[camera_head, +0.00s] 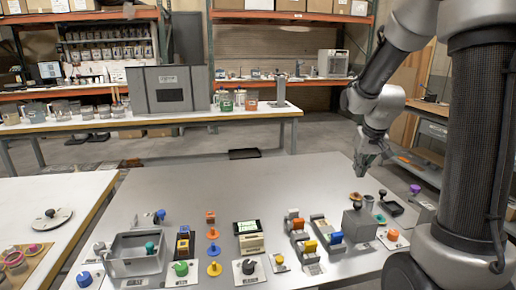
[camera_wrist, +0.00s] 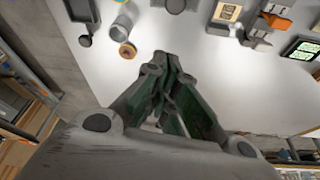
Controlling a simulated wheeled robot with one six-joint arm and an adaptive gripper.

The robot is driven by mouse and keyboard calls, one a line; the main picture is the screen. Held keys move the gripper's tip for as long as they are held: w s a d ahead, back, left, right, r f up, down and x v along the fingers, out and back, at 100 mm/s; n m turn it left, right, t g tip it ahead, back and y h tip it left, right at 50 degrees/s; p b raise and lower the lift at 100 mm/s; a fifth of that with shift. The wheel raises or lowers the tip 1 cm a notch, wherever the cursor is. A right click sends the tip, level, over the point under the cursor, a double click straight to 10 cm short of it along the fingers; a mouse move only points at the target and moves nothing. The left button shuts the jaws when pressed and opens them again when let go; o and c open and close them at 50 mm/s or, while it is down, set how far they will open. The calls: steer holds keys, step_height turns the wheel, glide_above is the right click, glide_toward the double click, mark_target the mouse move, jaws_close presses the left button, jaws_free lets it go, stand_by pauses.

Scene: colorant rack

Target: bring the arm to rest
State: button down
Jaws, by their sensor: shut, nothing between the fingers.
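My gripper (camera_head: 362,168) hangs at the end of my arm, at the right of the head view, above the far right part of the grey table (camera_head: 235,180). In the wrist view my gripper (camera_wrist: 166,62) has its fingers together with nothing between them. It is apart from the things on the table. A small orange-brown round piece (camera_wrist: 127,50) and a grey cup (camera_wrist: 121,24) lie beyond the fingertips in the wrist view.
A grey box with a knob (camera_head: 358,222), a black tray (camera_head: 391,207) and a purple knob (camera_head: 415,188) stand at the table's right. A screen device (camera_head: 249,235) and several coloured knobs line the front. The table's far middle is clear. A white bench (camera_head: 60,125) stands behind.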

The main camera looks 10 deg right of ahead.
steer(key=shift+g, duration=0.9)
steer(key=s, duration=0.1)
steer(key=s+f, duration=0.1)
steer(key=s, duration=0.2)
steer(key=shift+s+a+f, duration=0.3)
steer(key=shift+a, duration=0.05)
steer(key=s+a+r+n+t, duration=0.1)
steer(key=s+a+r, duration=0.2)
steer(key=s+r, duration=0.3)
steer(key=s+a+r+t, duration=0.1)
steer(key=s+a+r, duration=0.3)
steer(key=s, duration=1)
step_height(320, 180, up, 2)
steer(key=shift+s+n+y, duration=0.15)
steer(key=shift+n+y, duration=0.15)
steer(key=shift+n, duration=0.1)
